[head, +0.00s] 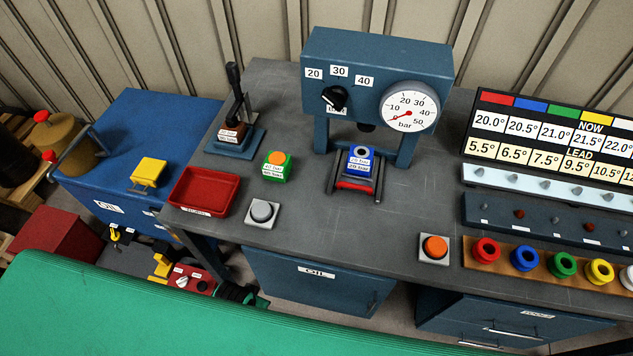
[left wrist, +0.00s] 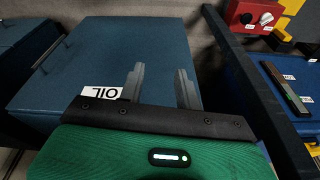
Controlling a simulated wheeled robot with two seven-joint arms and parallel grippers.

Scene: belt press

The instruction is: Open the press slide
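The blue press (head: 376,60) stands at the back of the grey workbench, with a round gauge (head: 409,107) whose needle is near 0 and a black selector knob (head: 334,97). Below its head, the press slide (head: 354,187) shows as dark rails with a red strip at the front. My left gripper (left wrist: 160,86) is open and empty in the left wrist view, before the blue OIL cabinet (left wrist: 118,50). My right gripper is not in view.
On the bench are a red tray (head: 199,190), a grey button (head: 262,212), an orange button (head: 435,247), a green block (head: 276,170) and a lever device (head: 234,135). Coloured rings and a temperature board (head: 555,138) stand right. Bare bench lies before the slide.

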